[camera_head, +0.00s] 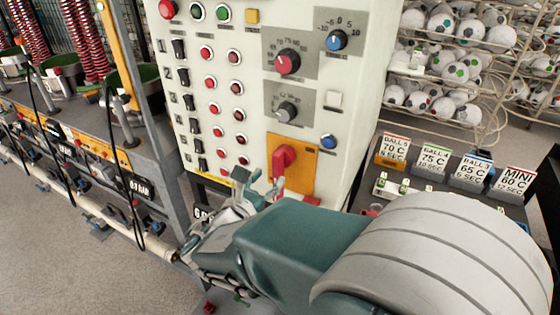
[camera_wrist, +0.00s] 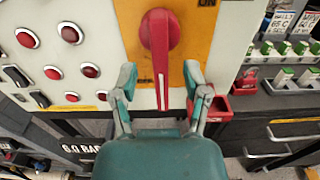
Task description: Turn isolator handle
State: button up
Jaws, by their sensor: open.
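The red isolator handle (camera_head: 284,160) sits on a yellow-orange plate (camera_head: 312,180) low on the pale control panel. In the wrist view the handle (camera_wrist: 159,45) has a round red hub, with a narrow lever pointing straight down. My gripper (camera_wrist: 160,82) is open, with one finger on each side of the lever and a gap visible on both sides. In the head view my gripper (camera_head: 252,187) is just in front of the panel's lower part, left of and below the handle's hub. The tip of the lever is partly hidden there.
The panel (camera_head: 350,60) carries several red buttons, black switches and dials. A small red box (camera_wrist: 217,108) is right of my gripper. A dark cabinet (camera_wrist: 270,130) with cards stands at the right. Machinery (camera_head: 100,130) stands at the left, and ball racks (camera_head: 450,60) behind.

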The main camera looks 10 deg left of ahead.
aim_at(275, 170)
jog(key=x, duration=0.5)
jog(key=shift+w, duration=0.1)
jog(key=shift+c, duration=0.3)
grip_shut()
